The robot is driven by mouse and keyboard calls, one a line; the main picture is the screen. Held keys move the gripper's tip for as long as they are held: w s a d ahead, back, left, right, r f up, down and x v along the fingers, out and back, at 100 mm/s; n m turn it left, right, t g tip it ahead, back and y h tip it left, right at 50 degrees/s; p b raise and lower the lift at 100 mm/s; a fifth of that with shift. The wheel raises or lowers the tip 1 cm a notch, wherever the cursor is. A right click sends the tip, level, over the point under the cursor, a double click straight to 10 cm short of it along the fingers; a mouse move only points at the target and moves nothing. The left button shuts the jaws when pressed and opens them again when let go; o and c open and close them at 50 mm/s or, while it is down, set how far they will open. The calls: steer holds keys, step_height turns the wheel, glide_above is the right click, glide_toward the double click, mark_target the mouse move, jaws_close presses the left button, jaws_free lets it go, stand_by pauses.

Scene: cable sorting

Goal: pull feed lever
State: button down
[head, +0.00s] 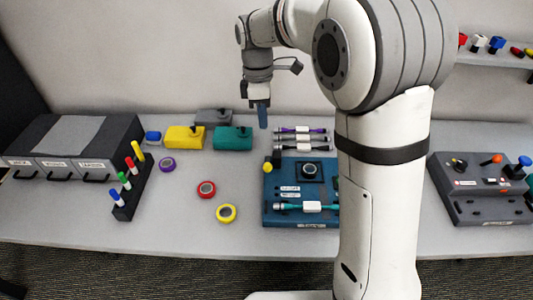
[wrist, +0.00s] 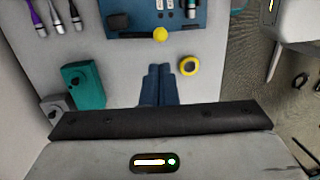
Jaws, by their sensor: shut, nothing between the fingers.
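My gripper (head: 263,118) is shut and empty, its blue fingers pointing down above the back of the table. Its fingers also show in the wrist view (wrist: 159,84). A blue board (head: 270,215) lies on the table, with a yellow knob (head: 267,167) at its left edge beside a black block. In the wrist view the yellow knob (wrist: 160,34) stands at the board's near edge, just beyond my fingertips and apart from them. A grey console (head: 470,205) at the right carries an orange knob (head: 497,158) and a blue knob (head: 525,160). I cannot read which is the feed lever.
A teal box (head: 233,138) and a yellow box (head: 184,138) stand left of my gripper. Several tape rolls, including a red one (head: 206,190), lie left of the board. A marker rack (head: 128,203) and drawers (head: 70,148) stand farther left. My arm hides the board's right side.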

steer(key=f, duration=0.4)
steer(key=s+f+p, duration=0.1)
steer(key=f, duration=0.3)
steer(key=d+f+p, duration=0.1)
steer(key=f, duration=0.3)
steer(key=shift+s, duration=0.4)
